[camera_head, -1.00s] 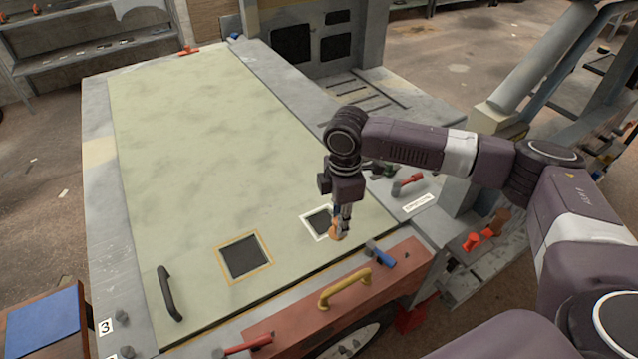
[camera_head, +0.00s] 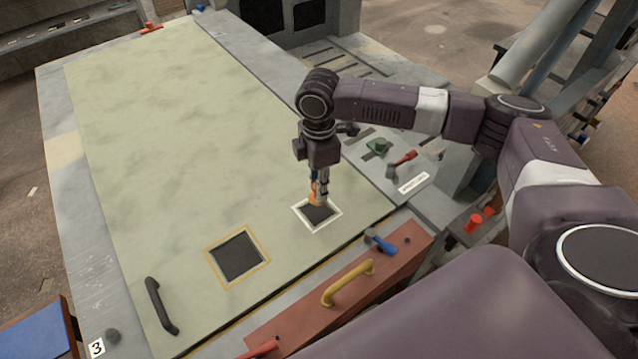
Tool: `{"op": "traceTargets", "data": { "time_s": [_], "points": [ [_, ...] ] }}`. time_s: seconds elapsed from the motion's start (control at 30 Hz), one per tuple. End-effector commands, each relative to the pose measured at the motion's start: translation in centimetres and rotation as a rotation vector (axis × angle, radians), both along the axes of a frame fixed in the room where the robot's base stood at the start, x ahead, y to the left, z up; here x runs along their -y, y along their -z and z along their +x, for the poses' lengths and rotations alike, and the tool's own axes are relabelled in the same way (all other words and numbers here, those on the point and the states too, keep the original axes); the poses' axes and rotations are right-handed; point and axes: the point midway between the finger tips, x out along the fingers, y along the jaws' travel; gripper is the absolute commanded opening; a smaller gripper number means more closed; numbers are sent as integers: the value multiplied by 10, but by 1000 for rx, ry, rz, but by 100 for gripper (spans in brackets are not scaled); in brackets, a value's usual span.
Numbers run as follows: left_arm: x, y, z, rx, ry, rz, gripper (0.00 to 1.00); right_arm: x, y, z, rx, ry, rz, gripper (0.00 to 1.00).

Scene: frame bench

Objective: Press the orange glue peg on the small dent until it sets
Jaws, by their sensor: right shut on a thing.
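My right gripper (camera_head: 319,190) points down over the green panel (camera_head: 190,130) and is shut on the orange glue peg (camera_head: 315,198). The peg is at the upper part of a dark square with a white border (camera_head: 318,217). I cannot tell whether its tip touches the surface. A larger dark square with an orange border (camera_head: 238,256) lies to the left. The dents themselves are too small or dark to make out. My left gripper is not in view.
A black handle (camera_head: 161,306) stands on the panel's near left. A red-brown block with a yellow handle (camera_head: 348,283) and a blue-handled tool (camera_head: 380,241) lies along the near edge. A red-handled tool (camera_head: 402,159) lies on the grey ledge to the right.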

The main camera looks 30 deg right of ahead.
Motion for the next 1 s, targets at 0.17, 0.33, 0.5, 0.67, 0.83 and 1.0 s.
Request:
{"op": "traceTargets", "data": {
  "time_s": [0.17, 0.33, 0.5, 0.67, 0.83, 1.0],
  "points": [
    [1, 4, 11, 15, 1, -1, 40, -1, 21, -1, -3, -1, 0, 2],
    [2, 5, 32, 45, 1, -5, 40, 0, 39, -1, -3, 0, 1, 2],
    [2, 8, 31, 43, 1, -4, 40, 0, 51, 0, -1, 1, 1, 2],
    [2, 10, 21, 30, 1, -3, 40, 0, 56, 0, -1, 0, 1, 2],
    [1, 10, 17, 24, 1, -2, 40, 0, 57, 0, -1, 0, 1, 2],
    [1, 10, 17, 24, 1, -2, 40, 0, 57, 0, -1, 0, 1, 2]
  ]
}}
